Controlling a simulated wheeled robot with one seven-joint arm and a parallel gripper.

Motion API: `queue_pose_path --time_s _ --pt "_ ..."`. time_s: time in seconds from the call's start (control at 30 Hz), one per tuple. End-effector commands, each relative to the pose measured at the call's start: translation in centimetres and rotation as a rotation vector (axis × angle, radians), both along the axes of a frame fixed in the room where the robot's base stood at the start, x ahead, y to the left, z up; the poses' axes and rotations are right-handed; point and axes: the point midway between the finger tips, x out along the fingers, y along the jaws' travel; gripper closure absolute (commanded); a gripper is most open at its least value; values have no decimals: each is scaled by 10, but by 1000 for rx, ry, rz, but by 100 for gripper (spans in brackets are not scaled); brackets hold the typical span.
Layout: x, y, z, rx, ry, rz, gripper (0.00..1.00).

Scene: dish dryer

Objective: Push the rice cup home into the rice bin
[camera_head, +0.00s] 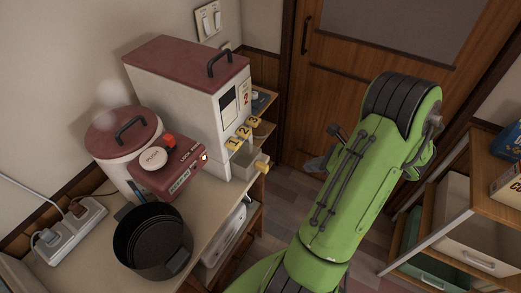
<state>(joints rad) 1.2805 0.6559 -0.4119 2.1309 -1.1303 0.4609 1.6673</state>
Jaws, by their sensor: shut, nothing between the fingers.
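The rice bin (178,97) is a tall white box with a dark red lid and yellow levers marked 1, 2 and 3 on its front. The rice cup (243,164) is a pale drawer low in the bin's front, with a yellow knob. It sticks out somewhat from the opening; its inner end is hidden. My gripper (317,163) shows as a grey tip left of my green arm, mostly hidden behind it. It is shut and empty, to the right of the cup's knob, with a gap between them.
A round white canister (112,150), a red appliance (172,168) and a black pot (150,240) crowd the counter left of the bin. A power strip (70,233) lies far left. A wooden shelf unit (470,200) stands right of my arm, and a door (340,80) behind.

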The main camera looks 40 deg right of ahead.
Motion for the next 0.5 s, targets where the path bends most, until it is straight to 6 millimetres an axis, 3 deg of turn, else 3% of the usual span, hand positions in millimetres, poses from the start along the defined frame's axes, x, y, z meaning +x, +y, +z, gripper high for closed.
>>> queue_pose_path --time_s 0.5 --pt "67 26 -73 2 2 10 100"
